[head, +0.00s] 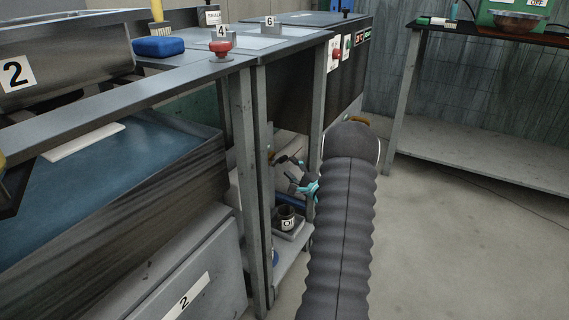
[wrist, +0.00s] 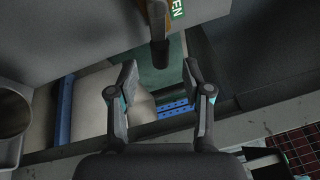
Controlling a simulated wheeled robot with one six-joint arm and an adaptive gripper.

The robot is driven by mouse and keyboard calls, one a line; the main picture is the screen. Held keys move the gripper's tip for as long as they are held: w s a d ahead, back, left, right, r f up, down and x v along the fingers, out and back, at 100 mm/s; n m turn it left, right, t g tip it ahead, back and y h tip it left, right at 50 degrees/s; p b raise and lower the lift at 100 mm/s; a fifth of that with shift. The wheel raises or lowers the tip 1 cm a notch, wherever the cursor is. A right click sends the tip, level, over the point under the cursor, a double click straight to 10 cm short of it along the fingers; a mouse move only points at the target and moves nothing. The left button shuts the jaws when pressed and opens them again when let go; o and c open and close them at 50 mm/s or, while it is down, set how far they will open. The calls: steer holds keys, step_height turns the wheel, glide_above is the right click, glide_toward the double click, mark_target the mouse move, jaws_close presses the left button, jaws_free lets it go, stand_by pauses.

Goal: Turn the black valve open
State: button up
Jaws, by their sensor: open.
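In the wrist view a dark handle (wrist: 158,42), which looks like the black valve, hangs down from the top edge with a brown-orange part above it. A green label (wrist: 177,9) reading "EN" is beside it. My gripper (wrist: 158,78) is open and empty. The handle's lower end lies between the lines of the two fingers, just above the fingertips in the picture; I cannot tell the depth gap. In the head view my gripper (head: 286,174) is under the counter, partly behind my arm. The valve is not clear there.
In the head view a black labelled cylinder (head: 287,217) stands on the low shelf below my gripper. A counter post (head: 254,190) is left of it. A red button (head: 220,48) and blue sponge (head: 158,46) are on the counter. The floor to the right is clear.

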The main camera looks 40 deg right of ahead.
mark_target(285, 160)
steer(key=shift+w+d+r, duration=0.1)
steer(key=shift+w, duration=1.15)
steer(key=shift+w+r, duration=0.1)
steer(key=shift+w, duration=1.15)
jaws_close()
